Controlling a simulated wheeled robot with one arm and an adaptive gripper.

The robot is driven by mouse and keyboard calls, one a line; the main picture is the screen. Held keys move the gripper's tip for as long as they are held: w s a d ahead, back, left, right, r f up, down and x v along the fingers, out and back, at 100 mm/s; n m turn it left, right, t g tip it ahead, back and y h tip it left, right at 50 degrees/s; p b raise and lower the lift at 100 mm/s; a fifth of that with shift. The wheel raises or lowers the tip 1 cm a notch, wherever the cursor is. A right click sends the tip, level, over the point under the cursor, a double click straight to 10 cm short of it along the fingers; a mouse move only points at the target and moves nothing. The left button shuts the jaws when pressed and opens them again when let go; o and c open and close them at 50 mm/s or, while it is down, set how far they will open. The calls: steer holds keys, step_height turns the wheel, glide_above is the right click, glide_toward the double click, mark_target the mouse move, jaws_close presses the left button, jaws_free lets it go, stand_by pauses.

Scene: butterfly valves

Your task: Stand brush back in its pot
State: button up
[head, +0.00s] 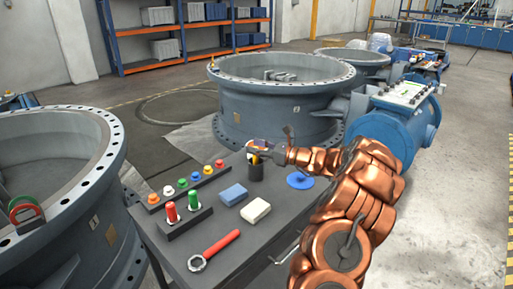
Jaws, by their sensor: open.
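The dark pot (256,173) stands upright at the back of the grey workbench. A thin yellow-orange item (254,159) shows at its mouth; it looks like the brush, but it is too small to be sure. My gripper (262,147) is open just above the pot's rim, reaching in from the right. Its fingers cover part of the pot's mouth and whatever stands there. Whether the fingers touch the item cannot be told.
On the workbench (180,255) are a blue block (233,194), a cream block (256,211), a red wrench (215,248), a blue disc (300,181), a strip of coloured knobs (182,184) and red and green handles (192,201). Large grey valve bodies (285,100) stand behind and left.

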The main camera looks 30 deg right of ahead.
steer(key=shift+s+d, duration=0.1)
steer(key=v, duration=1.1)
steer(key=shift+s+d, duration=0.2)
steer(key=shift+s, duration=0.15)
stand_by(0.4)
